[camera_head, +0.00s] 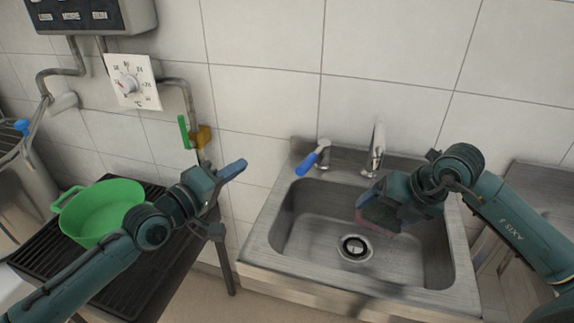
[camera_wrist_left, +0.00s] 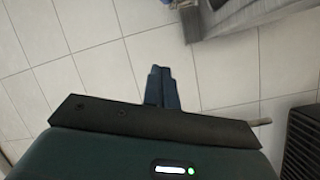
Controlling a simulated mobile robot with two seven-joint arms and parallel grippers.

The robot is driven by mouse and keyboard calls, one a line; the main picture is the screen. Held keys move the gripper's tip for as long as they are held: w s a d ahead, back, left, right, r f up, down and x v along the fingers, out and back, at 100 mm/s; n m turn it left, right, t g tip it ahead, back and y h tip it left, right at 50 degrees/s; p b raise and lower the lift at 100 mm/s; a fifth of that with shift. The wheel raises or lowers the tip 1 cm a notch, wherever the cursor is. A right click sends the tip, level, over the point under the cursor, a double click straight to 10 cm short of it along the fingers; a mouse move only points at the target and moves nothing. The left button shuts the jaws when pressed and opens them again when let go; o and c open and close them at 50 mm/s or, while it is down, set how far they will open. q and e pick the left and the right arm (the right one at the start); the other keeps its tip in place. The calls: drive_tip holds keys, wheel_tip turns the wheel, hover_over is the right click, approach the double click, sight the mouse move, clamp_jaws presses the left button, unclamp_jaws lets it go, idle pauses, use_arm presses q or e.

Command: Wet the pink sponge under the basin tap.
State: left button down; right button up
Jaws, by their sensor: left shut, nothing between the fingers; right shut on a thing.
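The basin (camera_head: 418,258) is a steel sink with a round drain. Its tap (camera_head: 376,150) is a chrome spout at the back rim, with a blue-handled lever (camera_head: 309,160) to its left. My right gripper (camera_head: 372,218) is over the basin near the spout, shut on the pink sponge (camera_head: 374,229), which is mostly hidden by the gripper. I cannot tell whether water is running. My left gripper (camera_head: 236,168) is shut and empty, left of the basin and apart from the lever. Its closed fingers also show in the left wrist view (camera_wrist_left: 161,88).
A green pot (camera_head: 103,205) sits on a black slatted stand (camera_head: 50,262) at the left. A green-handled valve (camera_head: 184,132) on a pipe and a dial (camera_head: 130,84) are on the tiled wall. A steel surface (camera_head: 545,190) stands right of the basin.

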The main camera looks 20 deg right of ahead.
sight(296, 173)
use_arm(q)
drive_tip(key=w+d+n, duration=0.1)
drive_tip(key=d, duration=0.1)
drive_tip(key=w+d+n, duration=0.1)
drive_tip(key=d, duration=0.2)
drive_tip(key=w+d+f, duration=0.1)
drive_tip(key=d, duration=0.2)
drive_tip(key=shift+w+f+n+g, duration=0.1)
drive_tip(key=shift+w+n+g, duration=0.3)
drive_tip(key=shift+d+f, duration=0.1)
drive_tip(key=shift+d, duration=0.2)
drive_tip(key=shift+s+d+f, duration=0.15)
drive_tip(key=shift+s+d, duration=0.5)
drive_tip(key=shift+s+d+f, duration=0.15)
drive_tip(key=shift+s+d, duration=0.45)
drive_tip(key=shift+s+d, duration=0.1)
drive_tip(key=shift+s+d, duration=0.9)
drive_tip(key=shift+s, duration=0.1)
